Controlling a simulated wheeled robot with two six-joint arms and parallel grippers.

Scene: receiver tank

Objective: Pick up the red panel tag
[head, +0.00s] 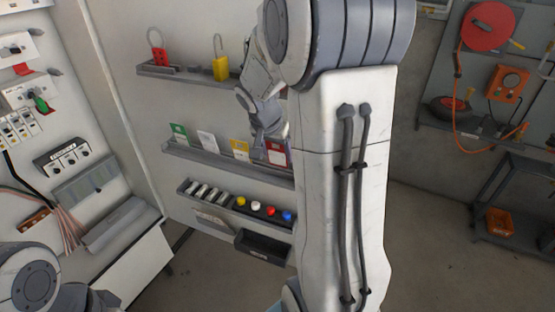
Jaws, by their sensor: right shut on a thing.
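The red panel tag (277,157) is at the right end of the tag shelf (205,157) on the back wall, in the head view. My right gripper (271,137) comes down from above and is shut on the tag's upper part. The tag is upright, and its lower edge is at the shelf. I cannot tell whether it still touches the shelf. My right arm covers the area just right of it. My left arm shows only at the bottom left corner, and its gripper is out of view.
A green tag (179,131), a white tag (207,141) and a yellow tag (240,148) stand left on the same shelf. Red (158,55) and yellow (221,68) padlocks are on the shelf above. A rack with coloured knobs (256,209) is below. An electrical panel (60,150) stands left.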

